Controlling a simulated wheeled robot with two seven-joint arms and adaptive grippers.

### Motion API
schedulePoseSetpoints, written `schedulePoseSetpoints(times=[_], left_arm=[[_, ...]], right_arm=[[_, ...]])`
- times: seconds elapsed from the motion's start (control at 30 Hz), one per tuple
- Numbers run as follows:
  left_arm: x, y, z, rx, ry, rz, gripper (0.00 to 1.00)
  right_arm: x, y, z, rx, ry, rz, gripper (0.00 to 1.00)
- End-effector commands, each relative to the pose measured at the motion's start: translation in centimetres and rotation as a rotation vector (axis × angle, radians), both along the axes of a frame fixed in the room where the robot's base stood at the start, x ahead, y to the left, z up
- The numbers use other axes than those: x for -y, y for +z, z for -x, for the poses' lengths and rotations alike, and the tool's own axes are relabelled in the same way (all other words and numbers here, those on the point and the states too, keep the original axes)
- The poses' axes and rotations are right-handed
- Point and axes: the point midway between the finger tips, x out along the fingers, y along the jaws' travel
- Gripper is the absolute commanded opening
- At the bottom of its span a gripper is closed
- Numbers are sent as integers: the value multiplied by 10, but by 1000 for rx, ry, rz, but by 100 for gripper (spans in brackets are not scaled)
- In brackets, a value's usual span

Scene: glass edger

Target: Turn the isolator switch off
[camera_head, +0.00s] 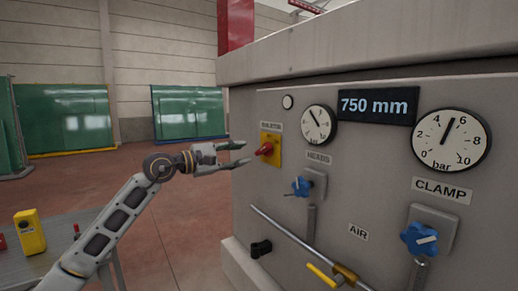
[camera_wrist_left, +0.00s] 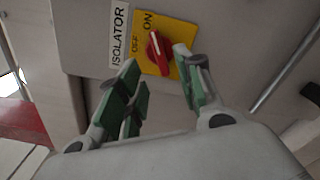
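The isolator switch is a red knob (camera_head: 265,149) on a yellow plate (camera_head: 277,151) at the left of the grey machine panel. In the left wrist view the red knob (camera_wrist_left: 159,52) appears beyond the fingertips, in the gap between them. Its white mark points towards the word ON; OFF is printed to the left. The ISOLATOR label (camera_wrist_left: 119,36) is beside the plate. My left gripper (camera_head: 246,153) is open and empty, just left of the knob in the head view, with no clear contact. My right gripper is not in view.
The panel carries a blue HEADS knob (camera_head: 302,186), a blue CLAMP knob (camera_head: 419,238), dial gauges (camera_head: 319,125) and a sloping metal rod (camera_head: 300,241) with a yellow lever (camera_head: 322,275). A table with a yellow device (camera_head: 30,232) stands at the lower left. Floor between is clear.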

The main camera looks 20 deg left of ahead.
Motion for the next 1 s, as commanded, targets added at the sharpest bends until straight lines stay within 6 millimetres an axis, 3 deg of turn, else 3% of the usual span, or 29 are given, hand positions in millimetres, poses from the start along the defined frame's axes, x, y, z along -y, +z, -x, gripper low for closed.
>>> schedulePoseSetpoints(times=[0.47,0.67,1.0], left_arm=[[16,2,-21,-1,0,1,36],[24,2,-31,0,0,2,36],[37,2,-47,-1,0,1,36]], right_arm=[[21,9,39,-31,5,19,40],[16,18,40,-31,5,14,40],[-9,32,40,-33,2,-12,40]])
